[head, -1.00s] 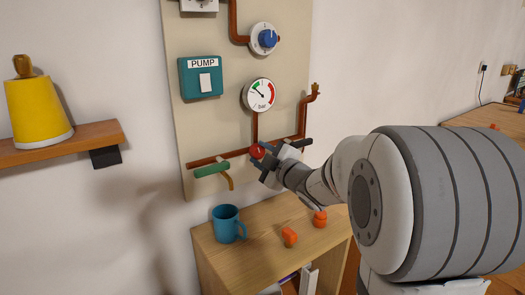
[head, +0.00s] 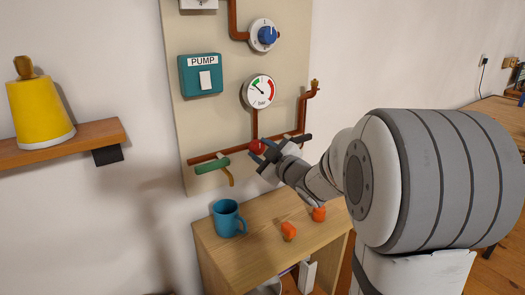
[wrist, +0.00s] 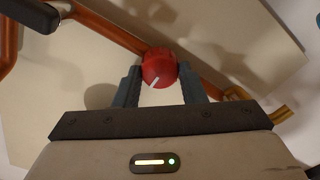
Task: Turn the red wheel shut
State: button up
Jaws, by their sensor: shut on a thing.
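The red wheel (head: 257,146) sits on the copper pipe low on the wall panel. It also shows in the wrist view (wrist: 158,66), with a white mark pointing down and to the left. My gripper (head: 262,156) is at the wheel, its two fingers on either side of the wheel's rim. In the wrist view my gripper (wrist: 160,88) is shut on the wheel. The far side of the wheel is hidden.
A green lever (head: 212,166) is left of the wheel and a black handle (head: 302,138) is to its right. The pressure gauge (head: 260,91) is above. A blue mug (head: 228,218) and two orange objects (head: 289,231) stand on the wooden cabinet (head: 262,250) below.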

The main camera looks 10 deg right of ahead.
jog(key=o, duration=1)
jog(key=v, duration=0.7)
jog(key=shift+s+d+p, duration=0.2)
jog(key=shift+s+p, duration=0.1)
jog(key=shift+s, duration=0.05)
